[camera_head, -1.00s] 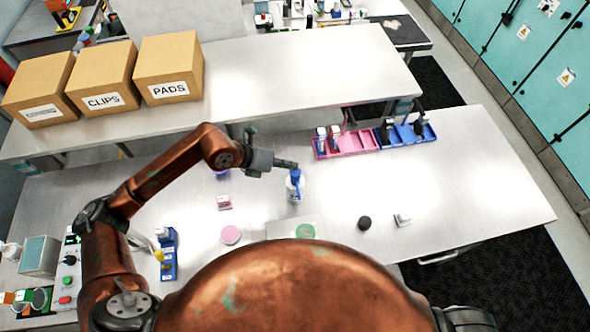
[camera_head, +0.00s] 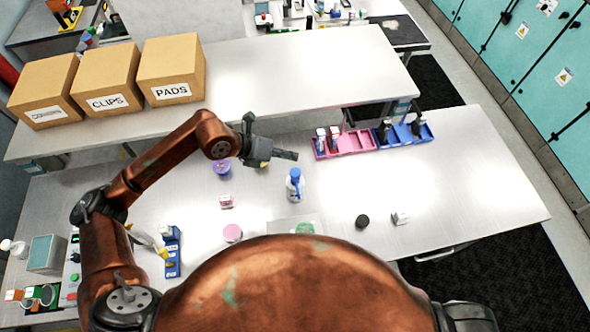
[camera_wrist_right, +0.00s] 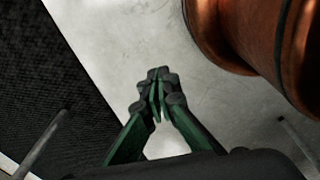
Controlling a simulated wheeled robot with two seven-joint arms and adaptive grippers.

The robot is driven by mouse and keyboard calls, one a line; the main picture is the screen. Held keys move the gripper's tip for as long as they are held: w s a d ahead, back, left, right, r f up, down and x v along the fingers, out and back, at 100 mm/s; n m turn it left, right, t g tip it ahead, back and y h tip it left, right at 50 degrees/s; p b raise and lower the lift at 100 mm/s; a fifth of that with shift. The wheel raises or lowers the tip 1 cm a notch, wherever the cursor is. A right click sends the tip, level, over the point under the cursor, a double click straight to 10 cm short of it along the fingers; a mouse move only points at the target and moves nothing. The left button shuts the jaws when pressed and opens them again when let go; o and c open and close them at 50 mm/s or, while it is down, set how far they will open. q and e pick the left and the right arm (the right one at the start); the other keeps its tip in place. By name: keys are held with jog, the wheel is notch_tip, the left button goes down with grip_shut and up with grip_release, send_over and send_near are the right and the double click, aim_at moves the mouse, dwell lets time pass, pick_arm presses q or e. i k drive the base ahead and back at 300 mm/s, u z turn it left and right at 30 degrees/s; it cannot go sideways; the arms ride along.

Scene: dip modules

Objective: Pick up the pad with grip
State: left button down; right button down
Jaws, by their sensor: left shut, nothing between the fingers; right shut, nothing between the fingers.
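I cannot tell for certain which thing is the pad with grip. Candidates on the lower bench are a round pink disc (camera_head: 232,233), a green disc (camera_head: 305,228) on a pale sheet, and a small white block (camera_head: 399,218). My left gripper (camera_head: 292,155) is shut and empty, in the air above the bench, just behind the blue-topped bottle (camera_head: 295,186) in the picture. In the right wrist view my right gripper (camera_wrist_right: 159,88) has its green fingers together with nothing between them. Its floor or bench background shows none of these things.
Boxes, including one marked PADS (camera_head: 170,70), stand on the raised shelf at left. A pink rack (camera_head: 345,143) and blue rack (camera_head: 405,133) stand at the back. A purple item (camera_head: 222,168) and black cylinder (camera_head: 362,221) stand on the bench. Its right side is clear.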

aim_at(400, 216)
jog(key=k, duration=2)
